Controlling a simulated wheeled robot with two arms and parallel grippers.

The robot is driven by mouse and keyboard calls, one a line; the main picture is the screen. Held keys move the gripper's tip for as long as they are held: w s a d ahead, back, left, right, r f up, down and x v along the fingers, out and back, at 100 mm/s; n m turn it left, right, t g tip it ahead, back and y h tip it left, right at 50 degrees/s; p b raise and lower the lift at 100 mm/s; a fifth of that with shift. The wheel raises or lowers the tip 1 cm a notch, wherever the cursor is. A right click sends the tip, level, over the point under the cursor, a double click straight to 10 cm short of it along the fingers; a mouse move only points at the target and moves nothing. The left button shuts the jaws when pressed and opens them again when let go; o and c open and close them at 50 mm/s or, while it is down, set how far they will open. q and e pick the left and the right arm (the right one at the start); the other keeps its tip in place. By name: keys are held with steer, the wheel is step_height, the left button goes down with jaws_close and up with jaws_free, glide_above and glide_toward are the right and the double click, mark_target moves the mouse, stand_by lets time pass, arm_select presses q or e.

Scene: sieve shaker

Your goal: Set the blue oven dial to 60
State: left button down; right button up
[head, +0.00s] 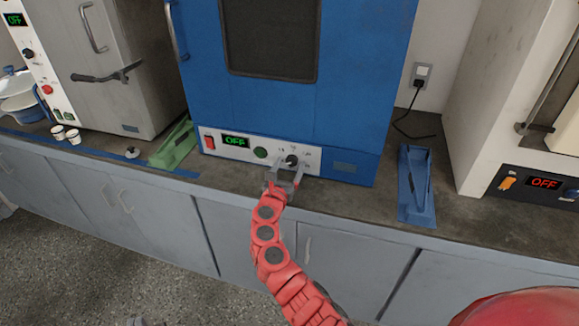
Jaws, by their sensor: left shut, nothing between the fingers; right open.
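The blue oven (350,110) stands on the counter, with a white control panel along its lower front. Its display (235,142) reads OFF in green. The dial (292,160) is a dark round knob at the right of the panel, with small marks around it too small to read. My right gripper (288,169) is open just in front of the dial, its two grey fingers spread toward the knob's sides. I cannot tell whether they touch it.
The panel also has a red switch (209,142) and a green button (260,153). A green holder (175,145) stands left of the oven, a blue holder (416,188) right. Grey (110,70) and white (490,100) machines flank them. Small cups (66,134) stand at left.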

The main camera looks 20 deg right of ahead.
jaws_close()
stand_by(0.5)
steer(key=shift+d+f+m, duration=0.1)
steer(key=shift+m, duration=0.3)
steer(key=shift+m+b, duration=0.65)
steer(key=shift+m, duration=0.05)
steer(key=m+b, duration=0.2)
steer(key=m, duration=0.2)
steer(key=shift+f+b, duration=0.1)
steer(key=shift+b, duration=0.3)
steer(key=shift+m+b, duration=1.85)
steer(key=shift+m, duration=0.95)
